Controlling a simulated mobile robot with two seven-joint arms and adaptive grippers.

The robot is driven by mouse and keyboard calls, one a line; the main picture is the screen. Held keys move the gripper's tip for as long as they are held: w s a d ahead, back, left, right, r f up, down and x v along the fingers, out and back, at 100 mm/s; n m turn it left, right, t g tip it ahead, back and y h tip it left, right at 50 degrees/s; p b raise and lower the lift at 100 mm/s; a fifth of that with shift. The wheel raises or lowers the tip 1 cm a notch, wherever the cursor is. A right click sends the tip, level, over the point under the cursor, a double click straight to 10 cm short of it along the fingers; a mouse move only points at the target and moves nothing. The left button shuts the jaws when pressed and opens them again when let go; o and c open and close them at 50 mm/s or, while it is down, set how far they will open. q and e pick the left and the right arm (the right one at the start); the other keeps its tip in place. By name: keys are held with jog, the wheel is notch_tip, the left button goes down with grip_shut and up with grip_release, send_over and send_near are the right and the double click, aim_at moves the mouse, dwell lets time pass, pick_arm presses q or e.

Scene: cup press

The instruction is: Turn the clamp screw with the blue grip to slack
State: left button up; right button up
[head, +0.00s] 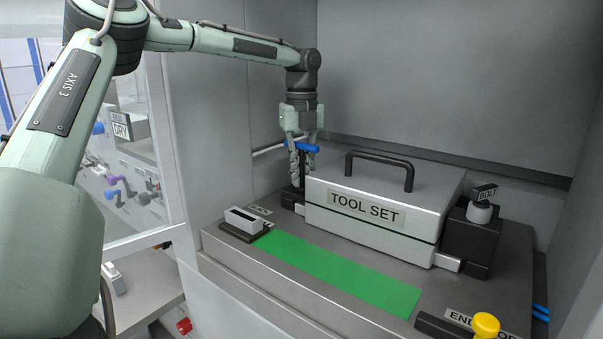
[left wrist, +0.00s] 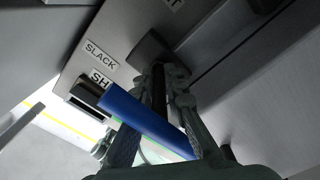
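The clamp screw's blue grip (head: 300,146) is a bar at the back left of the bench, left of the tool set case (head: 375,195). My left gripper (head: 303,170) points down over it, with fingers on either side of the dark screw. In the left wrist view the blue grip (left wrist: 150,118) lies across my left gripper (left wrist: 168,75), one end sticking out past a finger. I cannot tell whether the fingers press on it. A SLACK label (left wrist: 100,54) is beside the screw. My right gripper is not in view.
A green strip (head: 340,272) runs along the bench front. A small slotted block (head: 244,221) sits at its left end. A black block with a BOLT tag (head: 480,225) stands right of the case. A yellow knob (head: 486,325) is at the front right. Grey walls enclose the back.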

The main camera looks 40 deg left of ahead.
pick_arm(q)
jog(key=shift+n, duration=0.3)
grip_shut()
jog(key=n, duration=0.8)
jog(key=shift+a+r, duration=0.1)
jog(key=n, duration=0.4)
jog(key=shift+n, duration=0.3)
jog(key=shift+w+n, duration=0.1)
jog(key=shift+n, duration=2)
jog(key=o, duration=0.7)
grip_release()
